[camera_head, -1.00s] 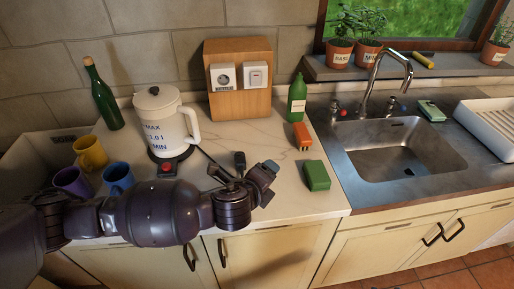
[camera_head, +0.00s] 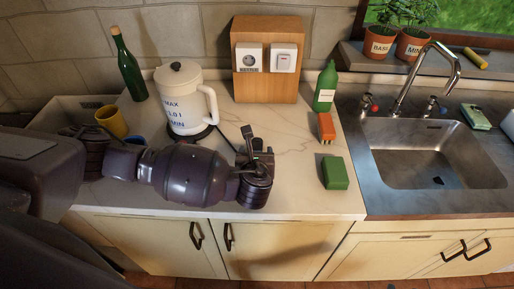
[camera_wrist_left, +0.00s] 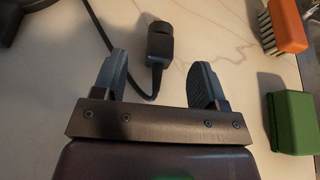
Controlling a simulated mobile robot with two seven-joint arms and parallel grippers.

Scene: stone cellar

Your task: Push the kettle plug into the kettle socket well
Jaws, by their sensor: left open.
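The black kettle plug (camera_wrist_left: 160,42) lies on the worktop in the left wrist view, its cord running back to the left. My left gripper (camera_wrist_left: 158,70) is open. Its two fingers point toward the plug, with the plug's cord end between them and its head just beyond the tips. In the head view the gripper (camera_head: 257,146) is low over the counter, and I cannot tell the plug apart from it. The round kettle socket (camera_head: 249,58) is on the wooden block behind, empty. The white kettle (camera_head: 181,98) stands on its base to the left. My right gripper is out of view.
A white switch (camera_head: 285,58) sits beside the socket. A green bottle (camera_head: 325,88), an orange brush (camera_head: 326,127) and a green sponge (camera_head: 334,172) stand or lie to the right. A yellow mug (camera_head: 112,121) is left. The marble before the block is clear.

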